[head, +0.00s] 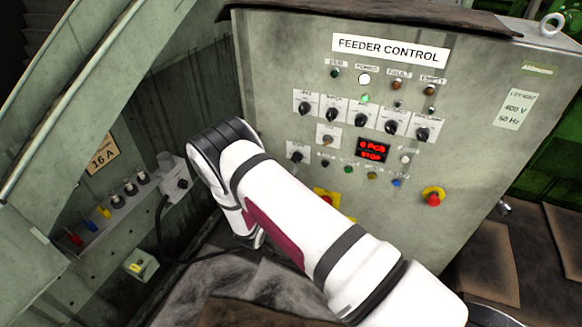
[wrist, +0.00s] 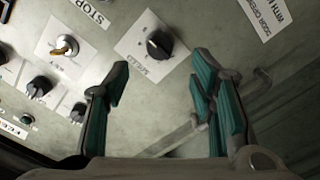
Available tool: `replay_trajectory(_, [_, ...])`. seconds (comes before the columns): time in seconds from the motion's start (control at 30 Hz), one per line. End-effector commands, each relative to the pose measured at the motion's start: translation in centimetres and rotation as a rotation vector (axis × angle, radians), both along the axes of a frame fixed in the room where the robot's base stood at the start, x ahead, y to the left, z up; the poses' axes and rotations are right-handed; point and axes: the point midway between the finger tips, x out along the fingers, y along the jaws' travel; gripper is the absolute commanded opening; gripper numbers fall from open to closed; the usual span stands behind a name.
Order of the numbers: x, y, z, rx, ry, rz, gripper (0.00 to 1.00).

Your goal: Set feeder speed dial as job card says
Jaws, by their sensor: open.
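The likely speed dial (wrist: 159,44) is a black knob on a white plate in the wrist view. In the head view my arm hides the gripper. I see no readable job card.
A red emergency button (head: 433,197) sits lower right. A socket box (head: 172,178) with a cable stands at left.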

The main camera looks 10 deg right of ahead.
Motion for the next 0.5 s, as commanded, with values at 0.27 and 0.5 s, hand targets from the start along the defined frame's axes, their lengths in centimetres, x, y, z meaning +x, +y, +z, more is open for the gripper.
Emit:
replay_trajectory(0.27, [-3.1,2.3,0.0,0.0,0.001,0.001,0.51])
replay_trajectory(0.5, [-3.7,2.6,0.0,0.001,-0.001,-0.001,0.51])
